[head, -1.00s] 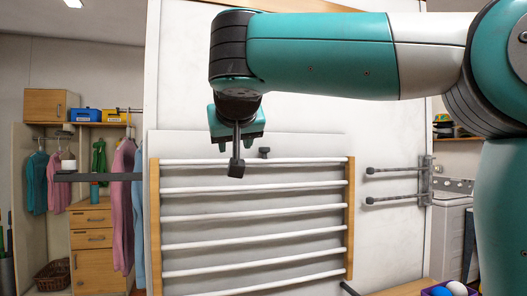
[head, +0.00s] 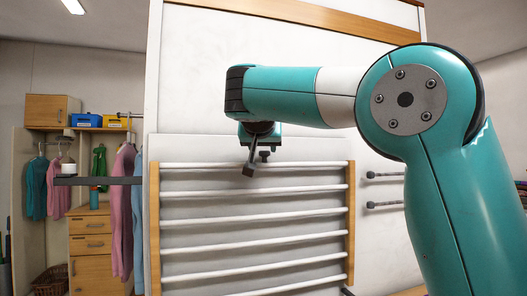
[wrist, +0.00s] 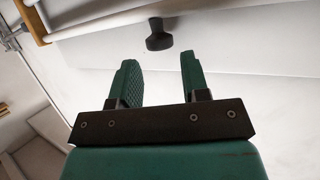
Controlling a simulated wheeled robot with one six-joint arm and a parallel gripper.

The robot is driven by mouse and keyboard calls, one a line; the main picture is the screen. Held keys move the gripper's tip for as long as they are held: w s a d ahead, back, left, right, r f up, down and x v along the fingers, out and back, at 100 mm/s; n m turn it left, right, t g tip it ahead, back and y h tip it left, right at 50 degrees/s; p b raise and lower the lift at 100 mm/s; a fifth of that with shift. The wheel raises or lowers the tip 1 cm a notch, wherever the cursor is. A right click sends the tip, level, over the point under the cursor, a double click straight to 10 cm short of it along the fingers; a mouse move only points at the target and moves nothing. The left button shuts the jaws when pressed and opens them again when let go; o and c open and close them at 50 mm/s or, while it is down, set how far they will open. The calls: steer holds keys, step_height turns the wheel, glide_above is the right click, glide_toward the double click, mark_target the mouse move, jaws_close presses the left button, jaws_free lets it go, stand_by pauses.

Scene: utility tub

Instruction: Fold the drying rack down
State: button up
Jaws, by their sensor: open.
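The drying rack (head: 252,217) stands folded up flat against a white wall panel, with white rods between two wooden side rails. A dark knob (head: 264,155) sits at the middle of its top edge. My gripper (head: 260,143) is just above this knob in the head view, partly covered by a dark part of my wrist. In the wrist view my gripper (wrist: 158,62) is open and empty, its two green fingers apart. The knob (wrist: 158,36) shows beyond the fingertips, in line with the gap between them, and no contact shows.
A dark bar (head: 98,181) juts out left of the rack. Dark wall pegs (head: 385,175) stick out to the right, partly behind my arm. Hanging clothes (head: 123,205) and wooden drawers (head: 90,250) stand at the left.

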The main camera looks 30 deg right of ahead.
mark_target(264, 154)
steer(key=shift+x, duration=2.05)
jaws_close()
